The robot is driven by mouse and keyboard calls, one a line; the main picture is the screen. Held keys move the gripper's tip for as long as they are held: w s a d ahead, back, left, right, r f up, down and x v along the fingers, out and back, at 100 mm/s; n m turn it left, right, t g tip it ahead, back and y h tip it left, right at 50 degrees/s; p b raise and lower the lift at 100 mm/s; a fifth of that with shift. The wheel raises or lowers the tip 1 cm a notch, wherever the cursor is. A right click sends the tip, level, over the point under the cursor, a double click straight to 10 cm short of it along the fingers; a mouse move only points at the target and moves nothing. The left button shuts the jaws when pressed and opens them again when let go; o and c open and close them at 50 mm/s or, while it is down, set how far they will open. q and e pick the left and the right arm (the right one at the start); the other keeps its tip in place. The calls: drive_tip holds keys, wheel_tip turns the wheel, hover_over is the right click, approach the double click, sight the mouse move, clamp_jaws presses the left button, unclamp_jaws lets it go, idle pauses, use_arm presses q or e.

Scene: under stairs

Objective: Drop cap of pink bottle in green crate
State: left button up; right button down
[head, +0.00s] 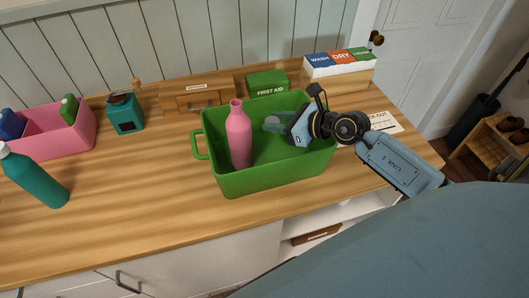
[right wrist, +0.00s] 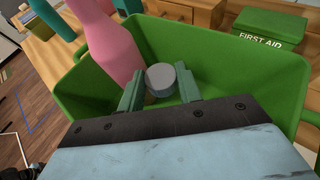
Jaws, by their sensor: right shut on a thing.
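The pink bottle (head: 239,138) stands upright inside the green crate (head: 262,184), toward its left side, with its neck open and bare. It also shows in the right wrist view (right wrist: 112,45), beside the fingers. My right gripper (head: 273,123) reaches into the crate from the right, to the right of the bottle. In the right wrist view its fingers (right wrist: 160,90) are shut on a small grey round cap (right wrist: 161,78), held over the inside of the crate (right wrist: 225,50). The cap is hard to make out in the head view. My left gripper is not in view.
Behind the crate are a green first aid box (head: 267,83), a wooden drawer box (head: 196,95) and a wash-and-dry box (head: 339,70). At left are a teal bottle (head: 38,180), a pink bin (head: 62,134) and a teal container (head: 125,114). The counter's front left is clear.

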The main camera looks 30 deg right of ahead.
drive_tip(key=c, duration=0.9)
unclamp_jaws()
drive_tip(key=b+v, duration=0.1)
drive_tip(key=v, duration=1.2)
drive_tip(key=shift+s+d, duration=0.15)
